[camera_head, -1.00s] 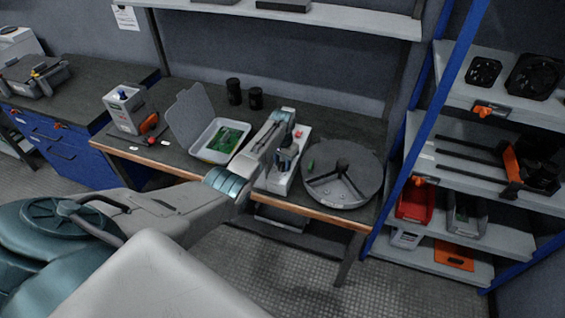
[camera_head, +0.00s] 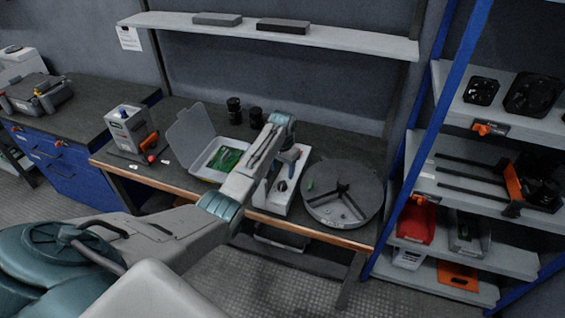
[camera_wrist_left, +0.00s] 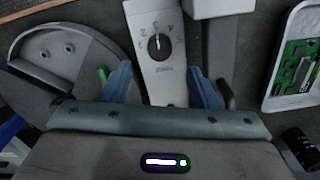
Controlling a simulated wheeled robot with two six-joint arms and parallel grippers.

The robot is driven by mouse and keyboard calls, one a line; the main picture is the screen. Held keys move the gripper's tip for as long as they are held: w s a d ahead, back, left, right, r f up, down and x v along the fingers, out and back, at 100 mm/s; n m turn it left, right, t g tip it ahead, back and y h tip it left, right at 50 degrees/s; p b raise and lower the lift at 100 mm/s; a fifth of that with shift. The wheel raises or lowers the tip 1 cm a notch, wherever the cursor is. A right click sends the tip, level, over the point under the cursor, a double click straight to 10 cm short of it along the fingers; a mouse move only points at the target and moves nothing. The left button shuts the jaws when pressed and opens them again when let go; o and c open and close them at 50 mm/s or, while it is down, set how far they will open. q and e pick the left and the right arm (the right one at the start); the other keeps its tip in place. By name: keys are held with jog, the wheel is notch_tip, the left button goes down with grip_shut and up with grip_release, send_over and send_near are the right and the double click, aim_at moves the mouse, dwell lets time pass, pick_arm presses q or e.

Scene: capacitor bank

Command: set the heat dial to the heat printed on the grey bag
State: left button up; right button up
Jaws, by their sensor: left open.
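A white machine (camera_head: 279,200) stands on the bench, and its front panel carries a black round dial (camera_head: 282,186). In the left wrist view the dial (camera_wrist_left: 158,44) has a white pointer line and printed marks around it; the pointer is roughly upright in the picture. My left gripper (camera_head: 288,163) is over the machine. Its two blue fingers (camera_wrist_left: 164,84) are open, apart from the dial, with the panel's lower end between them. I cannot pick out a grey bag. My right gripper is not in view.
A round grey turntable (camera_head: 343,194) is right of the machine. A white open tray with a green board (camera_head: 224,159) lies to its left. A grey box unit (camera_head: 130,128) stands further left. Two dark jars (camera_head: 234,110) are behind. A shelf (camera_head: 345,40) runs above.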

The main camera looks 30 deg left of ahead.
pick_arm(q)
jog(key=shift+r+b, duration=0.3)
jog(key=shift+r, duration=1.8)
